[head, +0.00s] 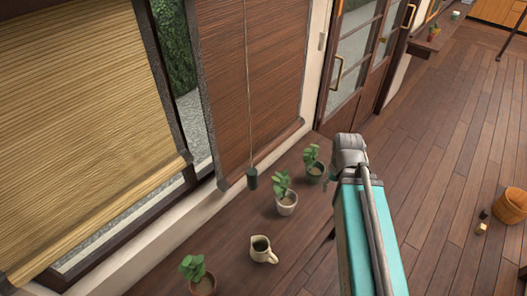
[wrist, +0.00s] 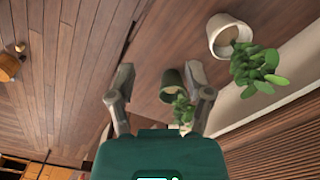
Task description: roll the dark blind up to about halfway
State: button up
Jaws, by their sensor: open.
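The dark blind (head: 225,85) hangs low over its window in the head view, its lower edge close to the sill. A thin pull cord (head: 247,80) hangs in front of it and ends in a dark weight (head: 252,179) near the blind's bottom edge. My gripper (wrist: 160,75) is open and empty in the wrist view, over the plant area. In the head view my arm's end is right of the weight and apart from it; its fingers are mostly hidden. A brown slatted surface, apparently the dark blind, shows at the wrist view's lower right (wrist: 285,125).
A light tan blind (head: 80,110) hangs at the left. A wooden ledge holds several potted plants, including one in a white pot (head: 287,204), and a cream jug (head: 262,252). A wooden bucket (head: 512,205) stands on the floor at right. Open floor (head: 450,130) lies right of my arm.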

jog(key=shift+o, duration=0.3)
jog(key=w+a+r+m+t+y+p, duration=0.2)
jog(key=w+r+m+t+y+p, duration=0.15)
jog(key=w+r+m, duration=0.45)
jog(key=w+a+r+m+t+y+p, duration=0.25)
jog(key=w+r+m+y, duration=0.3)
jog(key=w, duration=0.55)
jog(key=w+d+r+m+t+y+p, duration=0.1)
jog(key=w+d+r+m+t+p, duration=0.1)
jog(key=w+d+r+m+t, duration=0.2)
jog(key=w+d+r+m+t+y+p, duration=0.1)
jog(key=w+d+r+m+t+p, duration=0.2)
jog(key=w+r+m, duration=0.6)
notch_tip(320, 180, up, 4)
jog(key=shift+w+d+f+m+t, duration=0.2)
jog(key=shift+d+m+t, duration=0.4)
jog(key=shift+m, duration=0.25)
jog(key=shift+w, duration=0.1)
